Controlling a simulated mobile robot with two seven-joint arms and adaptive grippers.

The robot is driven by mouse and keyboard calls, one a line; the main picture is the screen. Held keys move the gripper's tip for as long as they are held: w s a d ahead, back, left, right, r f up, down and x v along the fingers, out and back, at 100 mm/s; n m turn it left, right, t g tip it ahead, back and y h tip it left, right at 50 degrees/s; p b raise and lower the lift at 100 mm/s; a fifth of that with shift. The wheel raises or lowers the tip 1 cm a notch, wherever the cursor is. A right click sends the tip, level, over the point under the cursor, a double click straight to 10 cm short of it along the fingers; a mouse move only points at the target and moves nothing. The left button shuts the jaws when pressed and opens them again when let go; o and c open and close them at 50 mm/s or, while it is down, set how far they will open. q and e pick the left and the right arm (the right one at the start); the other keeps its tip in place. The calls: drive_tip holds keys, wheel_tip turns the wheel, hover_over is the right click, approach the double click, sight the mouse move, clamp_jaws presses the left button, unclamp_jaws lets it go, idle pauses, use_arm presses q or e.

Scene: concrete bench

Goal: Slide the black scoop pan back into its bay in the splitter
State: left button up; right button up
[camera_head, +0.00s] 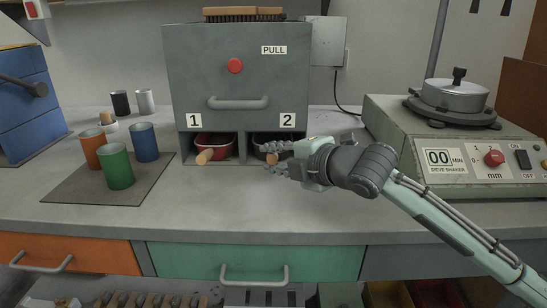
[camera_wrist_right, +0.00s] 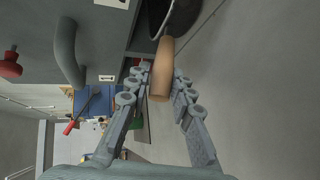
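The grey splitter (camera_head: 236,85) stands at the back of the bench, with bays labelled 1 and 2 at its foot. The black scoop pan (camera_head: 262,139) is in bay 2, partly hidden by my right gripper; its wooden handle (camera_wrist_right: 161,75) points out to the front. My left gripper is not in view.
A red pan (camera_head: 216,145) with a wooden handle sits in bay 1. Coloured cups (camera_head: 116,167) stand on a grey mat at left. A sieve shaker (camera_head: 455,150) stands at right, near my right arm. The bench front is clear.

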drive_tip(key=o, duration=0.4)
drive_tip(key=v, duration=1.2)
drive_tip(key=shift+s, duration=0.1)
